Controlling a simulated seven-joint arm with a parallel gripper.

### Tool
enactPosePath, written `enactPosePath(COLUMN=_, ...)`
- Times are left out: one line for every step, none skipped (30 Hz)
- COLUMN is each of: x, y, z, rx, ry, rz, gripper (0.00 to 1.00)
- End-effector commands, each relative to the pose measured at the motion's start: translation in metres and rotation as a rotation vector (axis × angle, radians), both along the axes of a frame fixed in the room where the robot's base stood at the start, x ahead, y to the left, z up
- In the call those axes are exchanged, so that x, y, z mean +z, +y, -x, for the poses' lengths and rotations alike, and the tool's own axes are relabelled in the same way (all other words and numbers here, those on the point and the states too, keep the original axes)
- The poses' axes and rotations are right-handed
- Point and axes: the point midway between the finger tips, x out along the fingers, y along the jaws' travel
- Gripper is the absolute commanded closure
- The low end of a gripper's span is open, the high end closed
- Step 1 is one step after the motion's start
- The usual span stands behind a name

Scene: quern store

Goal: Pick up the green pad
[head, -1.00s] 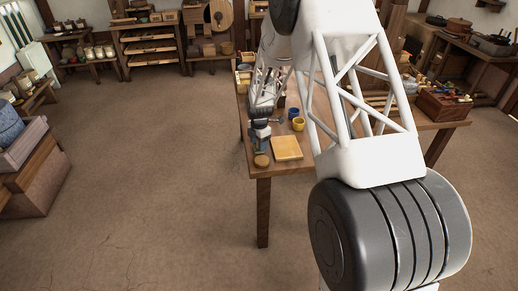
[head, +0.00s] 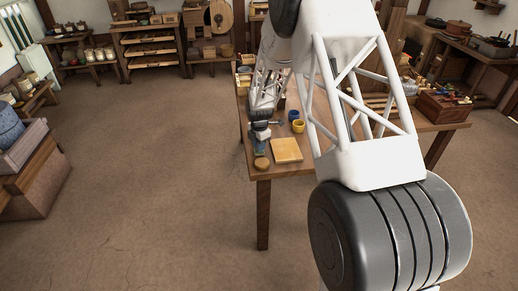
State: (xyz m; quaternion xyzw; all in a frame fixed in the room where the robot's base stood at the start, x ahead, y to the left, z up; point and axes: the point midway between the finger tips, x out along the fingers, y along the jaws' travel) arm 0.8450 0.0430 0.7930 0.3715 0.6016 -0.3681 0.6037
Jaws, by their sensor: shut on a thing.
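My gripper (head: 261,150) points down over the near left corner of the wooden table (head: 268,174). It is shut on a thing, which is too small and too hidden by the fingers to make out. No green pad can be picked out; the arm covers part of the table. A round brown wooden piece (head: 262,163) lies just below and in front of the fingertips; I cannot tell how close they are to it.
A yellow cup (head: 298,126) and a blue cup (head: 293,115) stand behind the yellow block. A wooden box (head: 443,106) sits at the table's right end. The floor left of the table is open. Shelves and side tables line the walls.

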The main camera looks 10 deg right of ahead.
Motion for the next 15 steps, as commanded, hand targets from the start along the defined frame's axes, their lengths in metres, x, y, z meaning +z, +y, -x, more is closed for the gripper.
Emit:
enactPosePath(x=0.000, y=0.000, z=0.000, rx=0.000, ry=0.000, rz=0.000, gripper=1.00)
enactPosePath(x=0.001, y=0.000, z=0.000, rx=0.000, ry=0.000, rz=0.000, gripper=1.00)
enactPosePath(x=0.001, y=0.000, z=0.000, rx=0.000, ry=0.000, rz=0.000, gripper=1.00)
enactPosePath(x=0.002, y=0.000, z=0.000, rx=0.000, ry=-0.001, rz=0.000, gripper=1.00)
enactPosePath(x=0.003, y=0.000, z=0.000, rx=0.000, ry=-0.001, rz=0.000, gripper=1.00)
enactPosePath(x=0.004, y=0.000, z=0.000, rx=0.000, ry=-0.001, rz=0.000, gripper=1.00)
enactPosePath(x=0.006, y=0.000, z=0.000, rx=0.000, ry=-0.001, rz=0.000, gripper=1.00)
enactPosePath(x=0.007, y=0.000, z=0.000, rx=0.000, ry=-0.001, rz=0.000, gripper=1.00)
enactPosePath(x=0.010, y=0.000, z=0.000, rx=0.000, ry=-0.001, rz=0.000, gripper=1.00)
enactPosePath(x=0.012, y=0.000, z=0.000, rx=0.000, ry=-0.001, rz=0.000, gripper=1.00)
enactPosePath(x=0.015, y=0.000, z=0.000, rx=0.000, ry=-0.001, rz=0.000, gripper=1.00)
enactPosePath(x=0.018, y=0.000, z=0.000, rx=0.000, ry=-0.001, rz=0.000, gripper=1.00)
enactPosePath(x=0.022, y=0.000, z=0.000, rx=0.000, ry=-0.001, rz=0.000, gripper=1.00)
enactPosePath(x=0.026, y=0.000, z=0.000, rx=0.000, ry=-0.001, rz=0.000, gripper=1.00)
enactPosePath(x=0.031, y=0.000, z=-0.001, rx=0.000, ry=-0.002, rz=0.000, gripper=1.00)
